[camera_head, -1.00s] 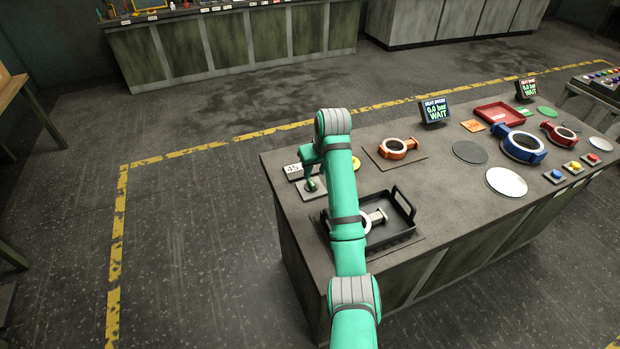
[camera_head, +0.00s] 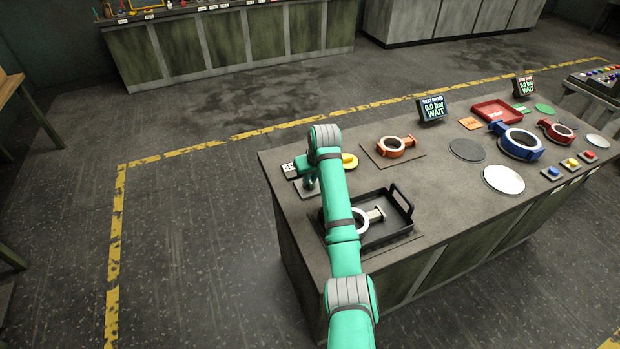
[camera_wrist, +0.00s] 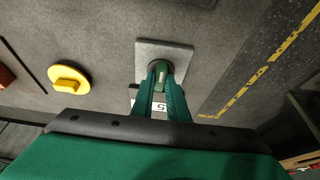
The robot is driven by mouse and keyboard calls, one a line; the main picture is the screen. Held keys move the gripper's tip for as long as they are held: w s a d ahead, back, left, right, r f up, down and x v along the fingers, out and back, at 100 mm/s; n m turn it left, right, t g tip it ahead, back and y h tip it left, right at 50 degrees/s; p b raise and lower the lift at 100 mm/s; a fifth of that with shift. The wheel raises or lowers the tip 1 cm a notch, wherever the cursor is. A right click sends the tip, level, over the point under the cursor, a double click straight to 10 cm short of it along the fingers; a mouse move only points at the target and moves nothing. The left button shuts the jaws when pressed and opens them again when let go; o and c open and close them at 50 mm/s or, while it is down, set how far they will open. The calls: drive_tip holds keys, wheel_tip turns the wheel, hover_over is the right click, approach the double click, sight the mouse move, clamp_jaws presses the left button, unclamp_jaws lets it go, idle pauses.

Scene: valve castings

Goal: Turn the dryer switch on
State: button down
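The dryer switch (camera_wrist: 163,74) shows in the wrist view as a green lever on a dark round base, set on a square grey plate (camera_wrist: 181,53). My gripper (camera_wrist: 162,78) reaches down to it with one finger on each side of the lever, and the fingers look closed on it. The lever's exact setting is hard to read.
A yellow knob-like part (camera_wrist: 69,79) lies beside the plate. A black tray (camera_head: 401,234) holding a ring-shaped casting (camera_head: 374,215) stands in front, partly behind my arm. An orange casting (camera_head: 396,147) is to the right.

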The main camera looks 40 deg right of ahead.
drive_tip(key=shift+a, duration=0.1)
idle(0.3)
drive_tip(key=m, duration=0.2)
drive_tip(key=m+h, duration=0.1)
drive_tip(key=m, duration=0.1)
drive_tip(key=shift+w+a+h, duration=0.15)
drive_tip(key=shift+h, duration=0.15)
drive_tip(key=m+g, duration=0.1)
drive_tip(key=m, duration=0.1)
drive_tip(key=m+h, duration=0.1)
drive_tip(key=m, duration=0.1)
drive_tip(key=shift+w+a+m+g, duration=0.1)
drive_tip(key=shift+w+m+g, duration=0.05)
drive_tip(key=shift+m+g, duration=0.2)
drive_tip(key=m+g, duration=0.1)
drive_tip(key=m, duration=0.1)
drive_tip(key=m+g+h, duration=0.1)
drive_tip(key=m, duration=0.2)
drive_tip(key=shift+w+r, duration=0.1)
drive_tip(key=shift+w, duration=0.05)
drive_tip(key=shift+m+g, duration=0.75)
drive_tip(key=shift+m, duration=1.3)
drive_tip(key=c, duration=1.7)
unclamp_jaws()
